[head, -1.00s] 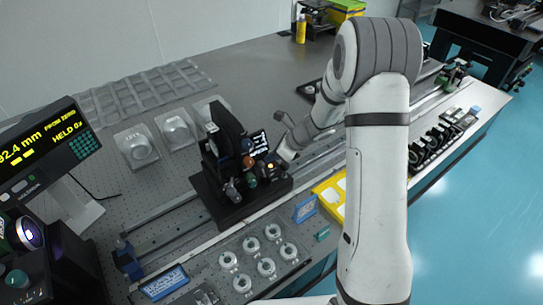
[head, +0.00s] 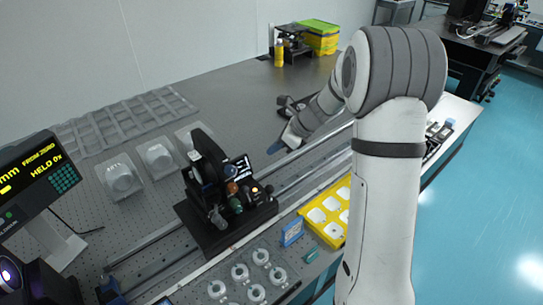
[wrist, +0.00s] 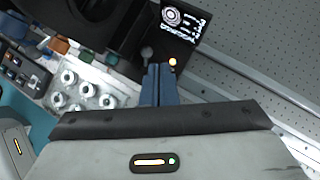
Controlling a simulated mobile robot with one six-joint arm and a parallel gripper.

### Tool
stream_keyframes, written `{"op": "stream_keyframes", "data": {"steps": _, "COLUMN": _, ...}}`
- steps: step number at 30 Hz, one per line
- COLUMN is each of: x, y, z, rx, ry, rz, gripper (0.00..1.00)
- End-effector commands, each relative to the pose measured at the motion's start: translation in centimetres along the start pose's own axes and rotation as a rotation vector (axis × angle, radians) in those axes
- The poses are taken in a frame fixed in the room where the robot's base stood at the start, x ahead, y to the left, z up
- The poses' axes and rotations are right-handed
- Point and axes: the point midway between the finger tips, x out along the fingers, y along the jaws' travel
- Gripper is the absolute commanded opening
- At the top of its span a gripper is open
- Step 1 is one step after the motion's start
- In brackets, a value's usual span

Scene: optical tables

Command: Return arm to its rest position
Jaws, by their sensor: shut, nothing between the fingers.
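My arm (head: 385,180) rises on the right of the head view and bends over the optical table (head: 235,95). My gripper (head: 274,149) is just behind and to the right of the black optical mount (head: 222,205), apart from it in the head view. In the wrist view my gripper's blue fingers (wrist: 159,82) are together with nothing between them. Behind the fingertips the wrist view shows the mount's black plate with white markings (wrist: 183,22) and a small lit orange spot.
A yellow tray (head: 325,236) and a plate of round metal fittings (head: 240,278) lie along the front edge. Rails (head: 155,240) run along the table. A readout display (head: 35,180) stands at left. Grey trays (head: 120,122) lie at the back. The table's back middle is clear.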

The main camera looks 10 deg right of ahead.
Motion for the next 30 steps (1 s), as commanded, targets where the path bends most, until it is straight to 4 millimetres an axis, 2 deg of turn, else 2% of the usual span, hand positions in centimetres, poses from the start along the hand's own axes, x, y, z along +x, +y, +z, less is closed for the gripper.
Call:
{"op": "stream_keyframes", "data": {"steps": 12, "x": 0.0, "y": 0.1, "z": 0.1, "rx": -0.003, "ry": 0.000, "rz": 0.000, "gripper": 0.00}}
{"op": "stream_keyframes", "data": {"steps": 16, "x": -0.8, "y": 1.1, "z": 0.4, "rx": -0.078, "ry": 0.018, "rz": -0.001, "gripper": 0.00}}
{"op": "stream_keyframes", "data": {"steps": 20, "x": -2.9, "y": 4.4, "z": 0.6, "rx": -0.304, "ry": 0.079, "rz": 0.005, "gripper": 0.00}}
{"op": "stream_keyframes", "data": {"steps": 23, "x": -5.0, "y": 7.9, "z": 0.3, "rx": -0.552, "ry": 0.148, "rz": 0.019, "gripper": 0.00}}
{"op": "stream_keyframes", "data": {"steps": 30, "x": -9.5, "y": 15.9, "z": -2.3, "rx": -1.145, "ry": 0.334, "rz": 0.089, "gripper": 0.00}}
